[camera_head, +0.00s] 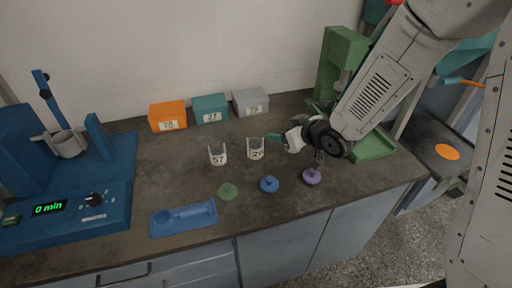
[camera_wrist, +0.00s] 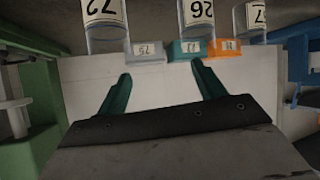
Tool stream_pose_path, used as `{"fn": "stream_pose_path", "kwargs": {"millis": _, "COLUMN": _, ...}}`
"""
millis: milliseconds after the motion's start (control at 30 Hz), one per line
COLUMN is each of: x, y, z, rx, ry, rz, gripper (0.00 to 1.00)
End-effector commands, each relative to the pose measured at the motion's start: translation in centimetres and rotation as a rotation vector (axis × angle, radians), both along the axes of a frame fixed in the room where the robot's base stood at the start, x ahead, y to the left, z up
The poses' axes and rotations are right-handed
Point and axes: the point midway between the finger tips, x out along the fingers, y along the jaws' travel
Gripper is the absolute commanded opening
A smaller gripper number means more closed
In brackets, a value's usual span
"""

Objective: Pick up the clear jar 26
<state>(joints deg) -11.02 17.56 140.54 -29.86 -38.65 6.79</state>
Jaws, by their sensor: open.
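The clear jar 26 (camera_head: 255,151) stands upright on the dark bench, just left of my gripper in the head view. In the wrist view the jar (camera_wrist: 196,30) is at the top, right of centre, its label reading 26. My gripper (camera_head: 274,140) is beside the jar in the head view, its teal fingers pointing left. In the wrist view my gripper (camera_wrist: 162,72) has its fingers spread apart with nothing between them. I cannot tell whether a finger touches the jar.
Jar 57 (camera_head: 217,155) stands left of jar 26; jar 72 (camera_wrist: 104,22) is on the other side. Orange (camera_head: 168,116), teal (camera_head: 210,108) and grey (camera_head: 250,101) boxes stand behind. Green, blue and purple lidlike pieces lie in front. A blue shaker (camera_head: 70,205) is left.

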Motion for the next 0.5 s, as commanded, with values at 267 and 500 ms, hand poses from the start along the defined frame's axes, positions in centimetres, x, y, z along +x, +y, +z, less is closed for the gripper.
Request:
{"fn": "stream_pose_path", "kwargs": {"millis": 267, "x": -0.8, "y": 4.6, "z": -3.1, "rx": 0.154, "ry": -0.060, "rz": 0.142, "gripper": 0.69}}
{"fn": "stream_pose_path", "kwargs": {"millis": 500, "x": 0.6, "y": 6.4, "z": -4.0, "rx": 0.170, "ry": -0.069, "rz": 0.154, "gripper": 0.69}}
